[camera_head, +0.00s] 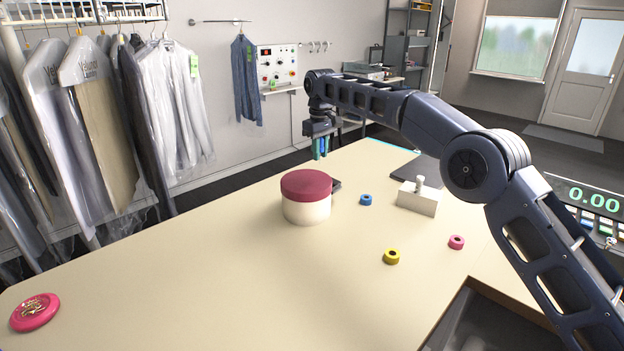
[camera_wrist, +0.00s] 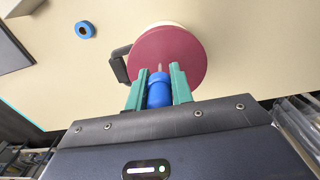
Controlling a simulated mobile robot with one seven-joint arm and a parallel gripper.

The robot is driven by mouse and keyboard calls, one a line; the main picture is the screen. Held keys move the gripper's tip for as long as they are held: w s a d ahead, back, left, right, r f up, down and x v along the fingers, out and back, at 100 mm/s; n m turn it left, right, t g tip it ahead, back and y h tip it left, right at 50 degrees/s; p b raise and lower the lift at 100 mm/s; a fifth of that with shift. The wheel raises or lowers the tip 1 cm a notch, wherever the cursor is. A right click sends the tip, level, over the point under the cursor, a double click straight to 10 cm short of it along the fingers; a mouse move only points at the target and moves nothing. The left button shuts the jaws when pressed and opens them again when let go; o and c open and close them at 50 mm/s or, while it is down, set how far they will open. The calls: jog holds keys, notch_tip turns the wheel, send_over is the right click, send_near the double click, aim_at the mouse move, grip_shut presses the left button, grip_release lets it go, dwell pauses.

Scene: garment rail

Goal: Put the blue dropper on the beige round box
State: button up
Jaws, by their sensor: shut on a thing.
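The beige round box (camera_head: 306,208) with a dark red lid (camera_head: 308,185) stands on the table; its lid also shows in the wrist view (camera_wrist: 185,55). My gripper (camera_head: 320,147) is above and behind the box in the head view. Its green fingers are shut on the blue dropper (camera_wrist: 158,92). The dropper's thin tip points toward the lid in the wrist view, and the dropper overlaps the lid's edge there. I cannot tell the exact height above the lid. In the head view the dropper is a small blue strip between the fingers.
A dark object (camera_wrist: 119,64) lies beside the box. A blue ring (camera_head: 366,200), a yellow ring (camera_head: 391,257), a pink ring (camera_head: 456,242) and a white block (camera_head: 418,200) are to the right. A pink disc (camera_head: 35,312) lies front left. The table's left-middle is clear.

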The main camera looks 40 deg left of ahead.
jog(key=shift+s+a+f, duration=0.15)
jog(key=shift+s+f, duration=0.05)
jog(key=shift+f, duration=3.8)
jog(key=shift+f, duration=0.15)
jog(key=o, duration=0.9)
notch_tip(320, 180, up, 11)
jog(key=shift+r, duration=0.65)
